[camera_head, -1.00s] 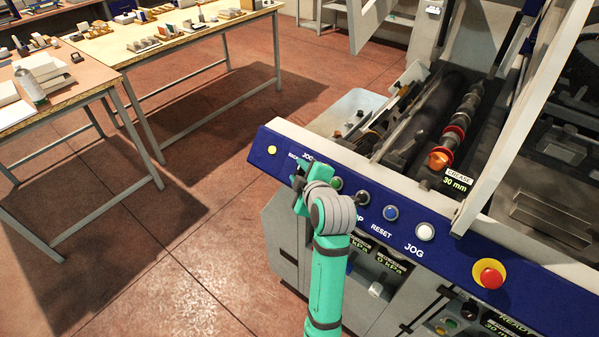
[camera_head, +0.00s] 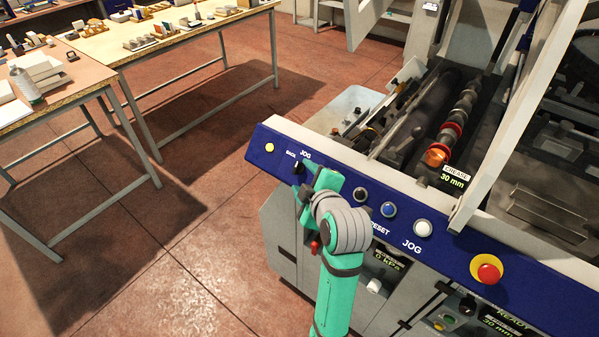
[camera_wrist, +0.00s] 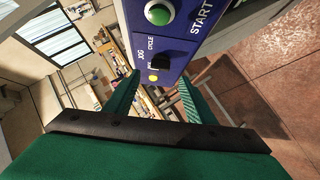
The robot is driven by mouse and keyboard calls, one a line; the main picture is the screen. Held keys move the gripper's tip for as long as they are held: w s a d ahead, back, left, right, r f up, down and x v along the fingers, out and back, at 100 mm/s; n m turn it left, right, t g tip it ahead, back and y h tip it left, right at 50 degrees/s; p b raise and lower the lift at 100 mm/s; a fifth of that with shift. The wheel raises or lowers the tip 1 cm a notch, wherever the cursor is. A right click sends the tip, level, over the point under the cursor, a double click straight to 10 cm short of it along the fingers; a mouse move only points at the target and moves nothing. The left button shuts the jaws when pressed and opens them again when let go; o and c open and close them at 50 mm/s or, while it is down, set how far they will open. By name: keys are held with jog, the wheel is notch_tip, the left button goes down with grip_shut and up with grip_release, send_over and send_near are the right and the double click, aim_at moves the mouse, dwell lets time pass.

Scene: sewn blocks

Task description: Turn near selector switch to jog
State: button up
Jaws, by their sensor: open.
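The selector switch (camera_head: 298,167) is a small black knob on the blue panel, near its left end, with JOG lettering beside it. In the wrist view the black knob (camera_wrist: 160,62) sits by the JOG and CYCLE labels, between a yellow lamp and a green button. I cannot tell which label it points to. My gripper (camera_head: 309,184) is just right of and in front of the knob. In the wrist view my open gripper (camera_wrist: 160,76) has its two green fingers on either side of the knob's line, with nothing held. The knob appears beyond the fingertips, apart from them.
The blue panel (camera_head: 459,252) also carries a yellow lamp (camera_head: 269,147), a blue button (camera_head: 388,210), a white JOG button (camera_head: 423,228) and a red stop button (camera_head: 488,272). My arm hides part of the panel. Worktables stand at left, with open floor between.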

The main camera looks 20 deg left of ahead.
jog(key=shift+v, duration=2.05)
jog(key=shift+f, duration=0.1)
jog(key=s+d+f+m+t+h, duration=0.2)
jog(key=s+d+f+m, duration=0.3)
jog(key=f, duration=0.5)
jog(key=s+d+f+m+t+h, duration=0.1)
jog(key=s+d+f+m+h, duration=0.15)
jog(key=s+f+m, duration=0.6)
jog(key=s+d+m+t+h, duration=0.1)
jog(key=s+d+m, duration=0.1)
jog(key=s, duration=0.9)
jog(key=s+d+m+h, duration=0.1)
jog(key=s+d+m, duration=0.2)
jog(key=s, duration=0.9)
jog(key=shift+f+t+h, duration=0.3)
jog(key=shift+t+h, duration=0.05)
jog(key=shift+t, duration=0.05)
jog(key=shift+s+d, duration=0.1)
